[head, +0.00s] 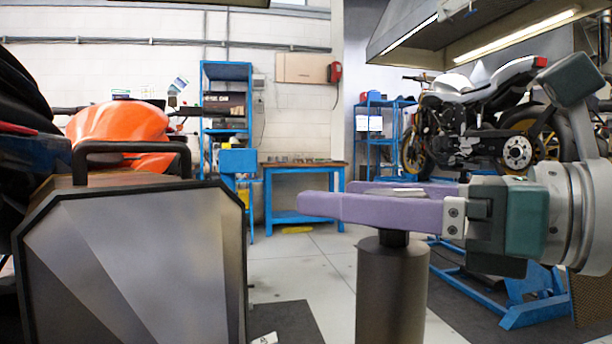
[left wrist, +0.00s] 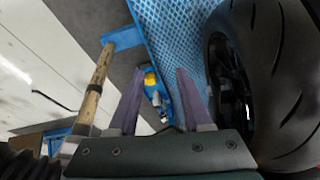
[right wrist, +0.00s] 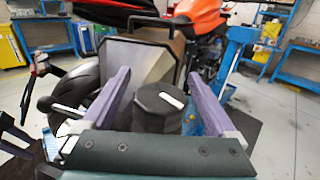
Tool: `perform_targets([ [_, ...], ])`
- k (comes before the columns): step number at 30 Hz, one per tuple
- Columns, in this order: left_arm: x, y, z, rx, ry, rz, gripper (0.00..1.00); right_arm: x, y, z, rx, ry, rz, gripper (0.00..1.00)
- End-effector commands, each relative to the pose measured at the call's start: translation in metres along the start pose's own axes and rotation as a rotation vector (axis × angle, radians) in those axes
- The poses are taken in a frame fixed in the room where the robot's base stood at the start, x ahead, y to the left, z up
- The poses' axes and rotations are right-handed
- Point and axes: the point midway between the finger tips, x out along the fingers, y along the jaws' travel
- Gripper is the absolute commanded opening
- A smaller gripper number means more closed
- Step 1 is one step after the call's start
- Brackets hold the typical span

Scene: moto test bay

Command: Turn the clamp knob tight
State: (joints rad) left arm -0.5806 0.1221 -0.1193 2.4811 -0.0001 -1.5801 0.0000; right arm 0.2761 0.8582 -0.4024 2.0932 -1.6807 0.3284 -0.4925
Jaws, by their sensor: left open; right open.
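The clamp knob (right wrist: 152,104) is a dark, faceted cap with a white bar on top, in the lower middle of the right wrist view. My right gripper (head: 325,197) reaches in from the right in the head view, level and open. Its purple fingers stand on either side of the knob, with gaps visible in the right wrist view (right wrist: 160,73). In the head view the near finger hides most of the knob; the white bar shows above it and a dark post (head: 392,290) below. My left gripper (left wrist: 158,88) is open and empty in the left wrist view.
A grey case (head: 135,265) with a black handle fills the head view's left front. An orange-tanked motorcycle (head: 120,130) stands behind it. A tyre (left wrist: 275,75) is close on the right of my left gripper.

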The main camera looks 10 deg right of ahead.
Motion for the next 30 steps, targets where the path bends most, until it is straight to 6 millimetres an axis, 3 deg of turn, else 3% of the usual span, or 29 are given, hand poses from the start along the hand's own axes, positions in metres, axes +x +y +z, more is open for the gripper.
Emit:
perform_targets([
  [10, -0.0007, 0.0021, -0.0006, -0.007, 0.001, 0.006, 0.49, 0.0031, -0.0002, -0.0003, -0.002, 0.001, 0.000, 0.90],
  [30, -0.0005, -0.0001, 0.0000, 0.002, -0.001, 0.000, 0.49, 0.0028, -0.0001, -0.0001, -0.001, 0.000, 0.000, 0.15],
])
